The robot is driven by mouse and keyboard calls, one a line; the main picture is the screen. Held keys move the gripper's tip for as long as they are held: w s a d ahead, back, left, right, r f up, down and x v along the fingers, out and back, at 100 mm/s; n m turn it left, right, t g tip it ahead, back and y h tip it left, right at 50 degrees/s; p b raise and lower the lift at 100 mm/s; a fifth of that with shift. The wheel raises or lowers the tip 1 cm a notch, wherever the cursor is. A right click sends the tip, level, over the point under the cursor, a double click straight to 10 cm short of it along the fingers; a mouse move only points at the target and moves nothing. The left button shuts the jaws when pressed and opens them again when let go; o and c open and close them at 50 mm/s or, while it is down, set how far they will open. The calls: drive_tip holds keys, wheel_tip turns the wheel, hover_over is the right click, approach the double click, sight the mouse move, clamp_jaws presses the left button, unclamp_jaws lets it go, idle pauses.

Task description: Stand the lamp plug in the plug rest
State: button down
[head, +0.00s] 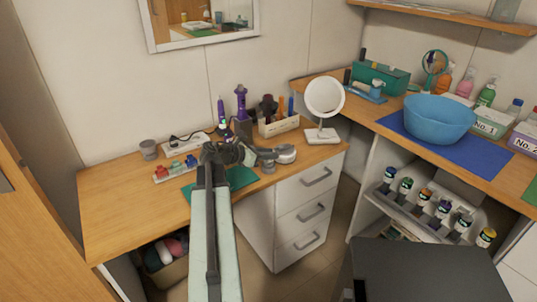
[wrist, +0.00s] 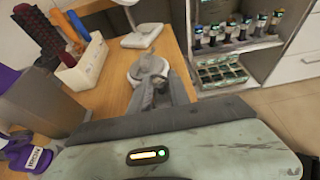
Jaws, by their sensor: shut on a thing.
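A grey rounded piece (head: 285,153) lies just beyond the fingertips and also shows in the wrist view (wrist: 149,66). A short grey cylinder (head: 268,166) stands beside it. I cannot tell which of these, if either, is the plug rest, nor whether the held thing touches them.
A round white mirror (head: 324,98) stands right of the gripper. A holder of brushes (head: 278,126) and purple tools (head: 241,103) stand behind. A white power strip (head: 188,140), a grey cup (head: 149,149) and a coloured row (head: 176,169) are left. The desk's front left is clear.

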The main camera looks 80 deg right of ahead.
drive_tip(key=shift+f, duration=0.2)
drive_tip(key=c, duration=1.1)
unclamp_jaws()
drive_tip(key=shift+c, duration=0.2)
drive_tip(key=shift+r, duration=0.1)
drive_tip(key=p+v, duration=0.2)
drive_tip(key=v, duration=0.5)
drive_tip(key=shift+w+p, duration=0.1)
drive_tip(key=shift+p, duration=0.25)
drive_tip(key=shift+w+a, duration=0.2)
